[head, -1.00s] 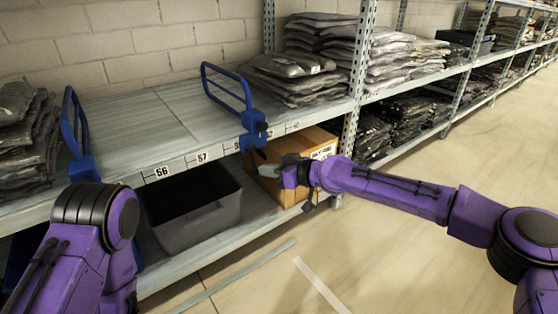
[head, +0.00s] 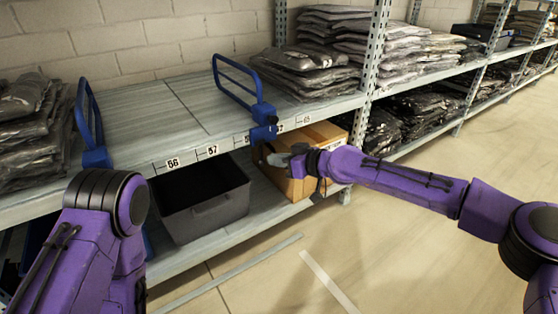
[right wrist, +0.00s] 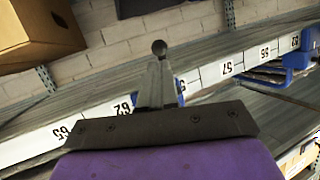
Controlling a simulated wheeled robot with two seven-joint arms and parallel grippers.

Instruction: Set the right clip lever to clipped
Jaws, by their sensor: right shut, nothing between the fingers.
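The right clip (head: 263,131) is a blue bracket with a tall tube loop, fixed to the front edge of the upper shelf, with a small black knob on it. A dark round knob (right wrist: 159,47) shows just past my fingertips in the right wrist view, and blue parts of the clip (right wrist: 180,97) show behind the fingers. My right gripper (head: 268,155) is shut and empty just below the clip; its fingers also show in the right wrist view (right wrist: 156,82). I cannot tell whether they touch the lever. The lever's position is unclear. My left gripper is out of view.
A blue left clip (head: 95,150) stands farther left on the upper shelf (head: 150,122). A grey bin (head: 205,215) and a cardboard box (head: 290,186) sit on the lower shelf, the box close behind my right gripper. Bagged garments (head: 310,68) are stacked at the right.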

